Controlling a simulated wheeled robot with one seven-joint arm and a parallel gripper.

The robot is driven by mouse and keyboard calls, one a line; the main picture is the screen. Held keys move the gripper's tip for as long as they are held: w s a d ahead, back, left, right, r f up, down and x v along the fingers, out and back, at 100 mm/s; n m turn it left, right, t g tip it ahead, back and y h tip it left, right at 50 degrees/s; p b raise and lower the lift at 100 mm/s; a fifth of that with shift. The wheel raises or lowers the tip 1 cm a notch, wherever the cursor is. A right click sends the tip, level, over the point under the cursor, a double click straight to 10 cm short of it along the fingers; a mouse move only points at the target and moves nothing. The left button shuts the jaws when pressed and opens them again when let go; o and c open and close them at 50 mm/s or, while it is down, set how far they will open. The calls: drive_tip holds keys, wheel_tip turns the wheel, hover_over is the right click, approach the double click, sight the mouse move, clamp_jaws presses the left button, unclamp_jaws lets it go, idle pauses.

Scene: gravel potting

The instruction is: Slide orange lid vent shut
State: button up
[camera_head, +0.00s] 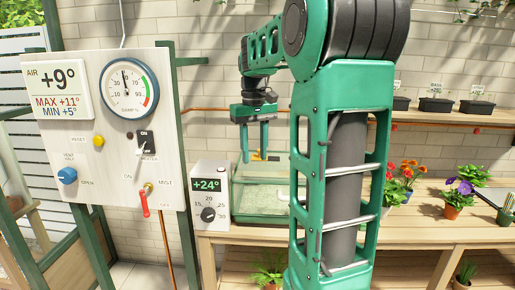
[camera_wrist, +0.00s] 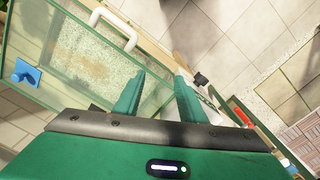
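A clear-walled propagator box with a lid (camera_head: 262,218) stands on the bench, left of my arm in the head view. A small orange part (camera_head: 258,156), likely the lid vent, shows behind my fingertips there; its slide position is too small to tell. My gripper (camera_head: 254,158) points down with its two fingers apart and nothing between them. I cannot tell whether it touches the orange part. In the wrist view, my gripper (camera_wrist: 158,90) is beside the see-through lid (camera_wrist: 95,62), which has a white handle (camera_wrist: 114,28) and a blue part (camera_wrist: 27,73). I cannot make out the orange part there.
A thermostat box (camera_head: 210,192) reading +24° stands left of the propagator. A control panel (camera_head: 110,130) with a gauge, knobs and a red lever (camera_head: 144,203) stands further left. Potted flowers (camera_head: 403,180) stand on the bench (camera_head: 425,218) right of my arm. Tiled floor (camera_wrist: 245,45) shows in the wrist view.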

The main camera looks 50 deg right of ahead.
drive_tip(key=w+d+r+n, duration=0.2)
drive_tip(key=w+d, duration=0.6)
drive_tip(key=d, duration=0.1)
drive_tip(key=w+d+r+n, duration=0.1)
drive_tip(key=w+d+r, duration=0.1)
drive_tip(key=w+d, duration=0.6)
drive_tip(key=f, duration=0.7)
drive_tip(key=s+d+f, duration=0.1)
drive_tip(key=f, duration=0.3)
clamp_jaws()
